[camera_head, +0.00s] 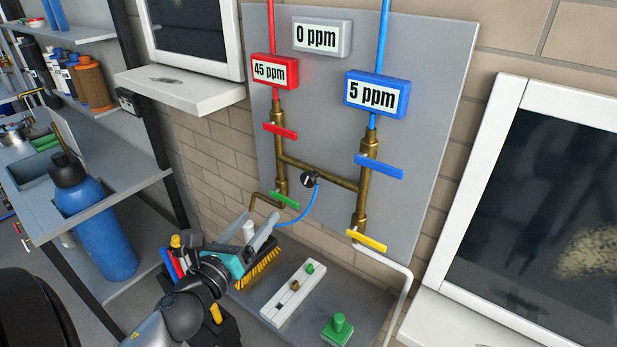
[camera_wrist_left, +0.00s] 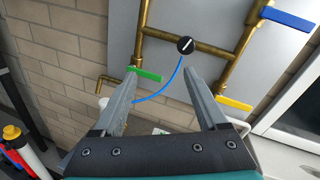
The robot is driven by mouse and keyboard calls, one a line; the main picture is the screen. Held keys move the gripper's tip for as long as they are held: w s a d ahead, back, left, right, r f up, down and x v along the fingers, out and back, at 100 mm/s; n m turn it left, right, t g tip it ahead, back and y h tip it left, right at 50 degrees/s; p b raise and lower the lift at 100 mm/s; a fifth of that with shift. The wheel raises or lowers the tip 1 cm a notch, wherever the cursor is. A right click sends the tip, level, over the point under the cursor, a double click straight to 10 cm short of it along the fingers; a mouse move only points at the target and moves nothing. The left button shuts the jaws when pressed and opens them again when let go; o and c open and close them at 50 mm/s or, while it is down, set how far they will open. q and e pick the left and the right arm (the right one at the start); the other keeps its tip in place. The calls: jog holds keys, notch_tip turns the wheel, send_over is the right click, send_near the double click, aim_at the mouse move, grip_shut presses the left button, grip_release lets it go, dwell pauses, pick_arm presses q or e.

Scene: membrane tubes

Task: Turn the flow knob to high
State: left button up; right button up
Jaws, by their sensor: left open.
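The flow knob (camera_head: 308,180) is a small black round knob with a white mark, on the brass pipework of the grey wall panel. A thin blue tube runs down from it. In the left wrist view the knob (camera_wrist_left: 185,45) is ahead of the fingertips, and its white mark is slanted. My left gripper (camera_head: 262,224) is open and empty, below and to the left of the knob and apart from it. The left wrist view shows its two fingers (camera_wrist_left: 162,85) spread with a clear gap. My right gripper is in neither view.
Red (camera_head: 280,130), blue (camera_head: 379,167), green (camera_head: 283,199) and yellow (camera_head: 366,240) valve handles surround the knob. Displays read 45, 0 and 5 ppm. A white rack (camera_head: 283,306) and a green knobbed piece (camera_head: 338,328) stand below. A brush (camera_head: 262,265) lies near my gripper.

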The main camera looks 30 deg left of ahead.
aim_at(307, 180)
pick_arm(q)
jog(key=w+d+m+h+p, duration=0.1)
jog(key=w+m, duration=0.2)
jog(key=w, duration=0.1)
jog(key=w+r+m+h+p, duration=0.1)
jog(key=w+m, duration=0.3)
jog(key=w, duration=0.1)
jog(key=w+d+r+m+h+p, duration=0.1)
jog(key=w+m+h, duration=0.1)
jog(key=w+m, duration=0.1)
jog(key=shift+w+d, duration=0.3)
jog(key=shift+w, duration=0.5)
jog(key=shift+w+d, duration=0.1)
jog(key=shift+w, duration=0.75)
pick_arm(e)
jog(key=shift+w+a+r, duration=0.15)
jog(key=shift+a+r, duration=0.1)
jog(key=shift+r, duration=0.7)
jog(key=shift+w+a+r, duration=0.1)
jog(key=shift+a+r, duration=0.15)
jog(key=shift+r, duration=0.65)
pick_arm(q)
grip_shut()
